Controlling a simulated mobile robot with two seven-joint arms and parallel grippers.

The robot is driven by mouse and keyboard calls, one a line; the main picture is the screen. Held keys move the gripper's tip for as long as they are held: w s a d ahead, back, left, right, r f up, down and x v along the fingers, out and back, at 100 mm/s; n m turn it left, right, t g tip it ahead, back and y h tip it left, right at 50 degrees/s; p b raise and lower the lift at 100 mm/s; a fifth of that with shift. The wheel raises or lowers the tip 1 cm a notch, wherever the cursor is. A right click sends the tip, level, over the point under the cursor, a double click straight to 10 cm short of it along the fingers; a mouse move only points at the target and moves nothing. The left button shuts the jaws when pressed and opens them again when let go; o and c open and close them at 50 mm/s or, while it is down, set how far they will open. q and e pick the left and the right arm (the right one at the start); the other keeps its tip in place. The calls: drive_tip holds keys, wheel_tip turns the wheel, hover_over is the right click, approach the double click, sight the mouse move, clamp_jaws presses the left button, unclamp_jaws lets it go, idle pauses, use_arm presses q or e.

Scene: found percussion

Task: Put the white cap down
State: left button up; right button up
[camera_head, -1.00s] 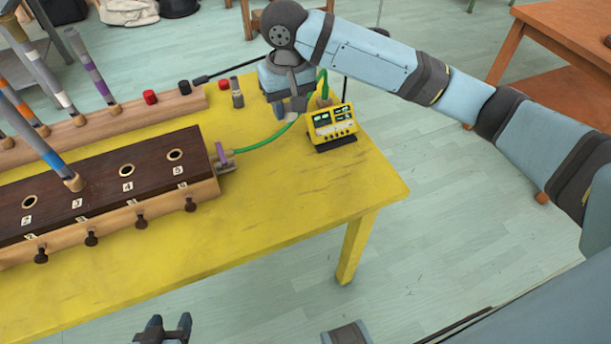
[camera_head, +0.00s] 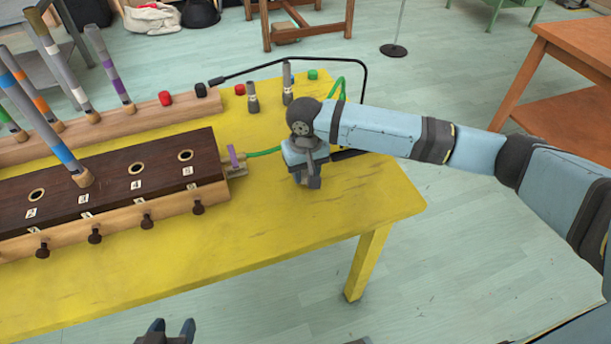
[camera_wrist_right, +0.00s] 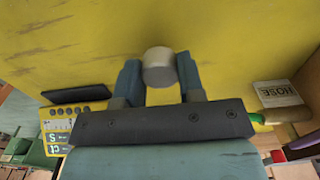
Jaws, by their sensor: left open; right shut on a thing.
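The white cap (camera_wrist_right: 159,66) is a small pale cylinder between the two fingers of my right gripper (camera_wrist_right: 160,80) in the right wrist view. The gripper is shut on it, over the yellow table (camera_wrist_right: 90,40). I cannot tell whether the cap touches the tabletop. In the head view my right gripper (camera_head: 308,181) points down over the table's right part, right of the dark wooden block (camera_head: 110,182); the cap is hidden there. My left gripper (camera_head: 166,334) is open and empty at the bottom edge, in front of the table.
A yellow meter (camera_wrist_right: 62,125) and a tag reading HOSE (camera_wrist_right: 278,94) lie near the gripper. At the back are a red cap (camera_head: 240,89), a green cap (camera_head: 313,74) and a black cap (camera_head: 200,90). The table's front right (camera_head: 330,215) is clear.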

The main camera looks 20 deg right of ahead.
sight(305, 172)
drive_tip(key=shift+f, duration=0.6)
use_arm(q)
drive_tip(key=shift+d+f, duration=0.1)
use_arm(e)
drive_tip(key=o, duration=0.9)
drive_tip(key=shift+f, duration=0.15)
use_arm(q)
drive_tip(key=p, duration=0.2)
drive_tip(key=shift+s+a+r+p, duration=0.15)
drive_tip(key=shift+a+r+p, duration=0.1)
drive_tip(key=shift+p, duration=0.1)
use_arm(e)
wheel_tip(305, 172, up, 12)
drive_tip(key=shift+r, duration=0.15)
